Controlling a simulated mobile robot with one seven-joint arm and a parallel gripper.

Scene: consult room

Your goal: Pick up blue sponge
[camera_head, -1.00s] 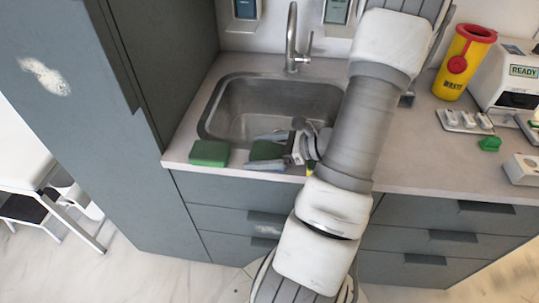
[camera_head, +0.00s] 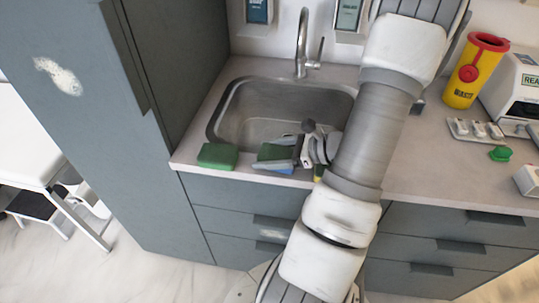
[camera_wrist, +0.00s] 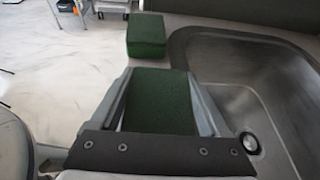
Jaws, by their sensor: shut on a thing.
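The steel sink (camera_head: 240,105) with its tap (camera_head: 302,45) lies just behind my gripper. A tall grey cabinet (camera_head: 165,60) stands close on the left. A yellow waste bin (camera_head: 468,80) and a white device (camera_head: 515,90) stand on the right counter. A small yellow item shows partly behind my arm.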

